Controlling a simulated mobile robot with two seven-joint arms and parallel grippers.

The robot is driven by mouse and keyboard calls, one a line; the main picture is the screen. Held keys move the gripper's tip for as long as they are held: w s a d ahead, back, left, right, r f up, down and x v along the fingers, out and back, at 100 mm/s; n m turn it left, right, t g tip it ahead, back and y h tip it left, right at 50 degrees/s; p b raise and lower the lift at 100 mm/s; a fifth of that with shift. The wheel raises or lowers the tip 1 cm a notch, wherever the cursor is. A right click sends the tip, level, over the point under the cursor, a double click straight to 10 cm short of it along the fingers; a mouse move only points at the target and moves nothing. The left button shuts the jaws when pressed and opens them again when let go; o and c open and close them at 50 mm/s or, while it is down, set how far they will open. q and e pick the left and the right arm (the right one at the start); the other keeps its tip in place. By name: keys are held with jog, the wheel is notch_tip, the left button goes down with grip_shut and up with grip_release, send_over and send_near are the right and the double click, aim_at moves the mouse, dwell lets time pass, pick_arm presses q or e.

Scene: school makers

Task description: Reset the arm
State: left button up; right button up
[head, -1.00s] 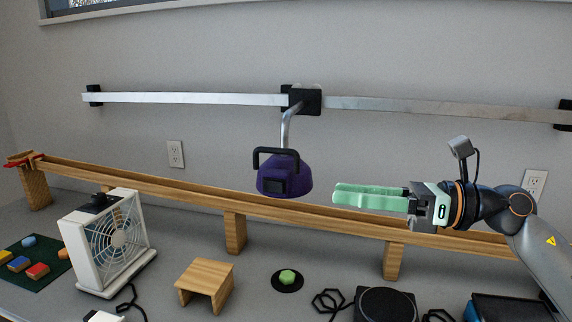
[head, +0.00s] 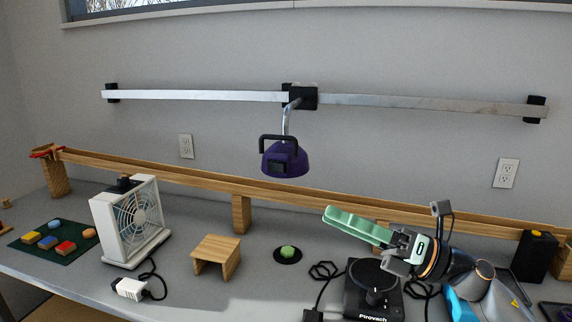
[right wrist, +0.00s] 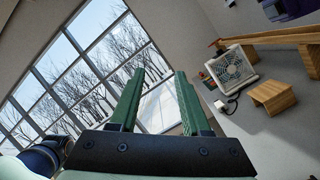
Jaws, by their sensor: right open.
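My right gripper (head: 358,226) has long green fingers and reaches in from the right in the head view, above the table and in front of the wooden ramp. Its fingers point to the left and slightly up. In the right wrist view its two fingers (right wrist: 158,103) stand apart with nothing between them, so it is open and empty. My left gripper is in neither view.
A purple lamp-like device (head: 285,160) hangs from a metal wall rail (head: 200,96). A long wooden ramp (head: 190,178) crosses the table. A white fan (head: 135,220), a small wooden stand (head: 217,255), a green button (head: 288,253) and a black round device (head: 372,290) stand in front.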

jog(key=d+f+m+t+h+p, duration=0.15)
jog(key=f+m+t+h, duration=0.25)
jog(key=f+m, duration=0.45)
jog(key=s+d+f+m+t+h, duration=0.1)
jog(key=d+f+m+t+h, duration=0.2)
jog(key=f+m, duration=0.55)
jog(key=d+f+m+t+h+p, duration=0.1)
jog(key=f+m+t+h, duration=0.4)
jog(key=m, duration=0.5)
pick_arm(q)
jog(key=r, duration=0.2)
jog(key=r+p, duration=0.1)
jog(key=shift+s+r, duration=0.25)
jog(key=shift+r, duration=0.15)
pick_arm(e)
jog(key=s+d+f+m+g+h, duration=0.1)
jog(key=s+f+m+g+h, duration=0.2)
jog(key=s+f, duration=0.7)
jog(key=s+d+f+m+g+h, duration=0.1)
jog(key=s+f+m+g+h, duration=0.2)
jog(key=s+f+m+g, duration=0.3)
jog(key=s+f+m, duration=0.3)
jog(key=s+f, duration=0.2)
jog(key=f, duration=0.2)
jog(key=shift+s+d+f+g, duration=0.15)
jog(key=shift+d+f+g, duration=0.15)
jog(key=shift+f+g, duration=0.1)
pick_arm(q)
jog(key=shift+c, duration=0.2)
